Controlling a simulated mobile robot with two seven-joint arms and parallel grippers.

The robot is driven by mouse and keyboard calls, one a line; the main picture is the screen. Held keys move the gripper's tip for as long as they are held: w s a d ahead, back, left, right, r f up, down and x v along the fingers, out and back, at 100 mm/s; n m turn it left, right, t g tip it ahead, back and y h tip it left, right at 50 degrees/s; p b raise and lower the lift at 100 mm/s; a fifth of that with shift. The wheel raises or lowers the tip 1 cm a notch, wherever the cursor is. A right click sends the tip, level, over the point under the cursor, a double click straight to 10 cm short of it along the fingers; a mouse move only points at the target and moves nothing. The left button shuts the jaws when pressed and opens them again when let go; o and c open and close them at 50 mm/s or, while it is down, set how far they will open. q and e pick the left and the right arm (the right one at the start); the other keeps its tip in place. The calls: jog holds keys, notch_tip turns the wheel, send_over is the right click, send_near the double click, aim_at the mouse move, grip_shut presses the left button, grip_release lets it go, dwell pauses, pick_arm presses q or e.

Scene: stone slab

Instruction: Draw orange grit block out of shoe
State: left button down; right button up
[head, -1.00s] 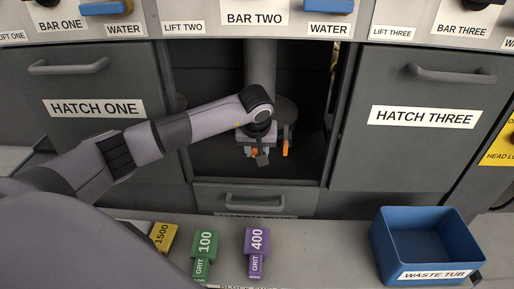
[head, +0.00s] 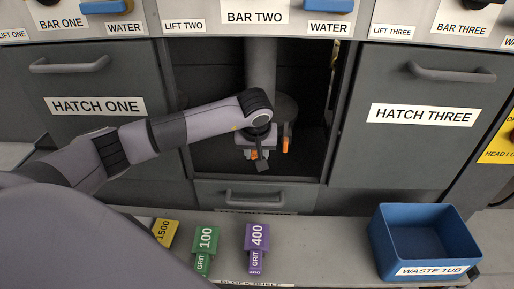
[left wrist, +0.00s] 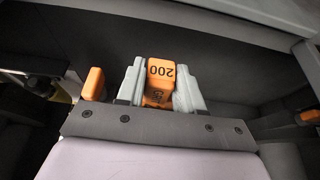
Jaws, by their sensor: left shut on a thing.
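My left gripper (head: 260,158) is inside the open middle bay. In the left wrist view its two grey fingers (left wrist: 160,85) are shut on the sides of an orange grit block (left wrist: 160,72) marked 200. Only a bit of this block's orange (head: 253,155) shows in the head view. The shoe around the block is not clearly visible, so I cannot tell whether the block still touches it. A second orange piece (head: 286,145) stands just right of the gripper; an orange piece (left wrist: 94,84) also shows beside the fingers in the left wrist view. My right gripper is out of view.
The round grey head (head: 285,108) and its column are close behind my wrist. The bay's side walls and Hatch Three (head: 425,120) flank it. On the front shelf lie yellow (head: 165,232), green (head: 205,240) and purple (head: 257,240) blocks, and the blue waste tub (head: 385,245).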

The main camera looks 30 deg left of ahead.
pick_arm(q)
jog(key=shift+s+d, duration=0.35)
jog(key=shift+s, duration=0.3)
jog(key=c, duration=0.6)
grip_release()
jog(key=shift+c, duration=0.2)
jog(key=v, duration=0.7)
jog(key=shift+s, duration=0.1)
